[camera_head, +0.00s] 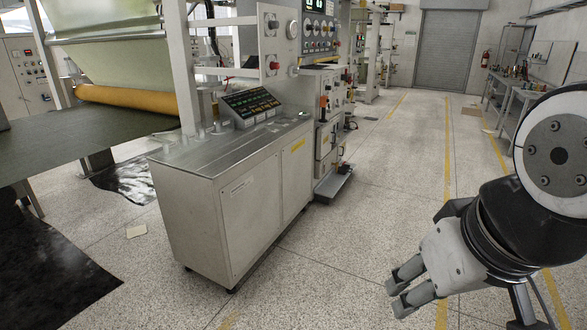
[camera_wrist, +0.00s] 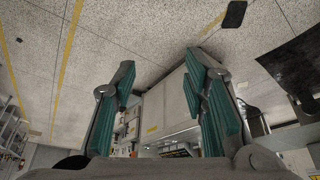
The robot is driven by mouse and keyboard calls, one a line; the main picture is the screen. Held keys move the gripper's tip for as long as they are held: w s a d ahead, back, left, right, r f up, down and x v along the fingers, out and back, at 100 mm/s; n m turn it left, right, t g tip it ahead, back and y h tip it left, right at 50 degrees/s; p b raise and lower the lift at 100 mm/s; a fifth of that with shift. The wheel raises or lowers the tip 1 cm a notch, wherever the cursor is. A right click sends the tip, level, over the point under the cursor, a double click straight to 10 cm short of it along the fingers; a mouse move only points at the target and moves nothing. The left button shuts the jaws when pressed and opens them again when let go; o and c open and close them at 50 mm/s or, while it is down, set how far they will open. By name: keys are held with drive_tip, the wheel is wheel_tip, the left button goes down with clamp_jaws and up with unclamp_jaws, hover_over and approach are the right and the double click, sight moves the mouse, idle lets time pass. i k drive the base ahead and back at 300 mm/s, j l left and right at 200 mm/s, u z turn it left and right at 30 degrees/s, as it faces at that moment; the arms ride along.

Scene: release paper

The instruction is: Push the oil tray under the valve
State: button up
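My gripper (camera_head: 396,298) hangs over the speckled floor at the lower right of the head view, to the right of a metal cabinet. In the wrist view its two green-padded fingers (camera_wrist: 162,62) stand wide apart with nothing between them. I cannot identify the oil tray or the valve with certainty. A small dark flat object (camera_wrist: 235,14) lies on the floor at the top of the wrist view; I cannot tell whether it is the tray. It is apart from my gripper.
The metal cabinet (camera_head: 225,200) with a control panel stands mid-view. Behind it is a machine with a low grey base (camera_head: 334,185). A roller machine (camera_head: 130,100) stands left, with black sheeting (camera_head: 55,275) on the floor. The aisle (camera_head: 400,170) is clear; benches line the right.

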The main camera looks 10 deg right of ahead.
sight(345, 170)
drive_tip(key=i+l+z, duration=0.4)
drive_tip(key=i, duration=0.15)
drive_tip(key=i+l+z, duration=0.25)
drive_tip(key=i+z, duration=0.15)
drive_tip(key=i, duration=0.15)
drive_tip(key=i+z, duration=0.35)
drive_tip(key=i, duration=1.5)
drive_tip(key=i+l, duration=0.15)
drive_tip(key=i, duration=2.35)
drive_tip(key=i+j+u, duration=0.1)
drive_tip(key=i+u, duration=0.2)
drive_tip(key=i, duration=0.35)
drive_tip(key=i+l+u, duration=0.1)
drive_tip(key=i+u, duration=0.15)
drive_tip(key=i, duration=0.4)
drive_tip(key=i+l+u, duration=0.3)
drive_tip(key=i, duration=0.35)
drive_tip(key=i+l+u, duration=0.1)
drive_tip(key=i+u, duration=0.35)
drive_tip(key=i, duration=0.5)
